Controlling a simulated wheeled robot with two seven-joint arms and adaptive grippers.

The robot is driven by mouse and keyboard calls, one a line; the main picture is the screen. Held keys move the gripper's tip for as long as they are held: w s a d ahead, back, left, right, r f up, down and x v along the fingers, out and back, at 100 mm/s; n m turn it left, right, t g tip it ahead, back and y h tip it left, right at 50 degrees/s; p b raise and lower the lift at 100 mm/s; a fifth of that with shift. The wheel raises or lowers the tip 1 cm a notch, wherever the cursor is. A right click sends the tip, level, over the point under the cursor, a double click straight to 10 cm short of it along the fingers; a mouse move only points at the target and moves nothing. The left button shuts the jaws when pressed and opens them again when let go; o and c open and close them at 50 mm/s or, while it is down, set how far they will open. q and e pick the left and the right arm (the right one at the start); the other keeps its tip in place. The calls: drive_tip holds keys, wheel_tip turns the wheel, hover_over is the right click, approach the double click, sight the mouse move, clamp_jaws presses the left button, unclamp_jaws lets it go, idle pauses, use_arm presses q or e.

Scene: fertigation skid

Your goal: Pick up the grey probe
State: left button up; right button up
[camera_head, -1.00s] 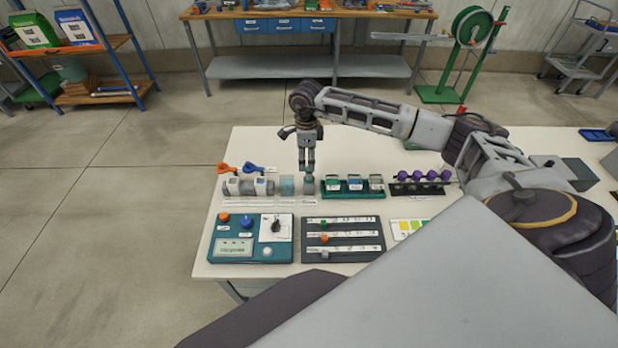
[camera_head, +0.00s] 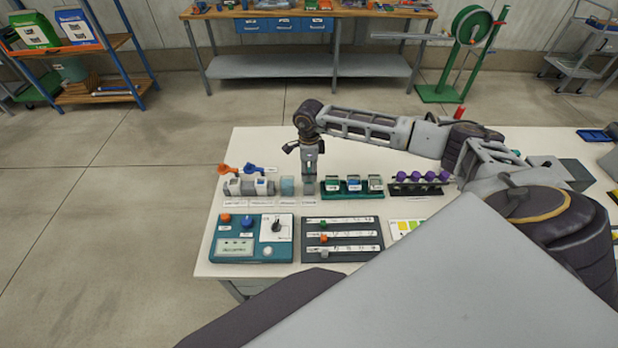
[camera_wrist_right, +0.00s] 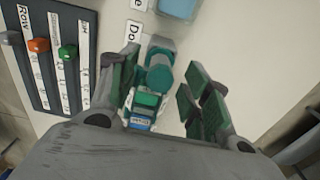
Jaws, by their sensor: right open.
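I cannot pick out the grey probe for certain. A pale grey holder (camera_head: 249,188) stands at the left of the table's item row, with an orange-topped piece (camera_head: 228,169) and a blue-topped piece (camera_head: 252,169) in it. My right gripper (camera_head: 309,177) points down to the right of this holder, above a small grey-teal round piece (camera_head: 309,187). In the right wrist view the fingers of my right gripper (camera_wrist_right: 163,90) are apart, and a teal round piece (camera_wrist_right: 159,77) shows between them. My left gripper is not in view.
A pale blue block (camera_head: 287,186) stands just left of my right gripper. A green rack (camera_head: 352,194) and a dark rack with purple tops (camera_head: 418,190) stand to its right. A teal control box (camera_head: 215,252) and a dark slider panel (camera_head: 342,255) lie in front.

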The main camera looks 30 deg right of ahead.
drive_tip(key=shift+f, duration=0.65)
drive_tip(key=shift+c, duration=0.5)
clamp_jaws()
